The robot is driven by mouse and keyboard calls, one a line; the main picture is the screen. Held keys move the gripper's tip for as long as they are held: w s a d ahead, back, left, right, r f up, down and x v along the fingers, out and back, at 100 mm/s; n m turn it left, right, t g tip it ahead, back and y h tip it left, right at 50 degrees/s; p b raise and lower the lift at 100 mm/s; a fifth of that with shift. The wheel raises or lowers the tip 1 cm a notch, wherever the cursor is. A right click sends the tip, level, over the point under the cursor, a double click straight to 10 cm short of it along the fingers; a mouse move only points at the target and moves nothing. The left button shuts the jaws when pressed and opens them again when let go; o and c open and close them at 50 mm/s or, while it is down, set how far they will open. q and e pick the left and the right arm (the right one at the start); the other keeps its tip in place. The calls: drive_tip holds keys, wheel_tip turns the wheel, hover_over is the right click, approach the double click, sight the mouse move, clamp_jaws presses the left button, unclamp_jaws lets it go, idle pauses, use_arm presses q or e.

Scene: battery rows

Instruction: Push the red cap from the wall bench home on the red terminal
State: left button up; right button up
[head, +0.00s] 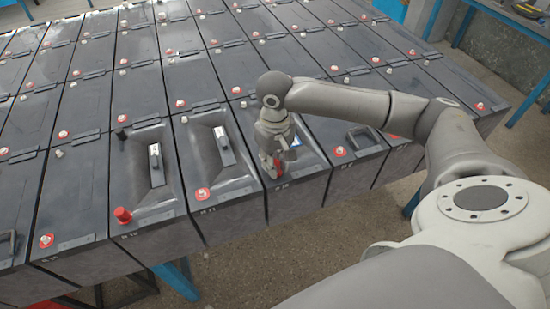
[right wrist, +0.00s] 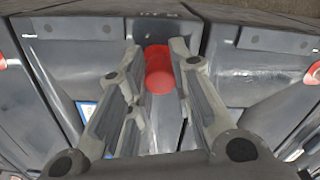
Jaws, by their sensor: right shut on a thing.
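My right gripper (head: 274,165) points down at the front end of a dark battery (head: 312,150) in the front row. It is shut on a red cap (head: 278,171), which also shows between the fingers (right wrist: 158,114) in the right wrist view (right wrist: 159,70). The cap is at the front edge area of the battery top. The red terminal of this battery is hidden under the cap and fingers, so I cannot tell whether the cap touches it or how far it is on. My left gripper is not in view.
Rows of dark batteries fill the left and middle. A neighbouring battery has a bare terminal on a red base (head: 202,194); another carries a red cap (head: 123,215). A raised black handle (head: 362,137) stands to the right. A blue-framed bench (head: 510,22) is at the upper right.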

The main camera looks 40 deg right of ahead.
drive_tip(key=shift+f, duration=0.45)
idle(0.7)
drive_tip(key=o, duration=0.8)
drive_tip(key=o, duration=0.5)
drive_tip(key=shift+c, duration=0.2)
drive_tip(key=shift+r+p, duration=3.55)
drive_tip(key=shift+p, duration=1.2)
